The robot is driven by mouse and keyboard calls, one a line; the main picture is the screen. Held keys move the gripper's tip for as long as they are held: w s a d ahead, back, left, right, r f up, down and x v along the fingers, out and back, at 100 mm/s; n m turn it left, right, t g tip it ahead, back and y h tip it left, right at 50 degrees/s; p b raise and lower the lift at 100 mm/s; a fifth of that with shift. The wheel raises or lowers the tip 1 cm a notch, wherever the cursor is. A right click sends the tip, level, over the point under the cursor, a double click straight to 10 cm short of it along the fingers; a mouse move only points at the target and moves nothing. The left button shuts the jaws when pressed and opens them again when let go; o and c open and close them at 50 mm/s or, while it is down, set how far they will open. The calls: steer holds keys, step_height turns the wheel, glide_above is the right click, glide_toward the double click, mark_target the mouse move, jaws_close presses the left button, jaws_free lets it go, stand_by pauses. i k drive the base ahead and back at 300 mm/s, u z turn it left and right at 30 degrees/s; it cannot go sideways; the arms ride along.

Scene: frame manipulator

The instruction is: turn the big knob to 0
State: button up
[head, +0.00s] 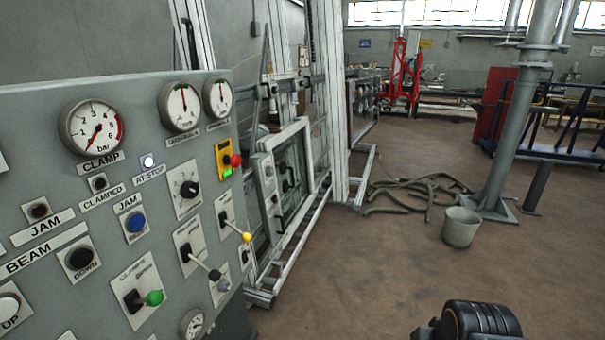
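A round black knob (189,189) sits on a white square dial plate on the sloped grey control panel (50,110), below the middle gauge. It looks like the biggest rotary knob in view. Its scale figures are too small to read, and I cannot tell which mark it points to. A dark rounded part of my own arm shows at the bottom right, well apart from the panel. My gripper's fingers are not in view.
Levers with green (154,298), black (214,275) and yellow (247,237) tips stick out below the knob. A red button (235,160) is to its upper right. A bucket (460,227), hoses (418,190) and a post (515,120) stand right; floor between is clear.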

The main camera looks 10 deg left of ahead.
mark_target(270, 170)
steer(key=z, duration=0.25)
steer(key=i, duration=1.15)
steer(key=u, duration=0.35)
steer(key=i, duration=1.1)
steer(key=u, duration=1.5)
steer(key=i, duration=0.8)
steer(key=u, duration=0.75)
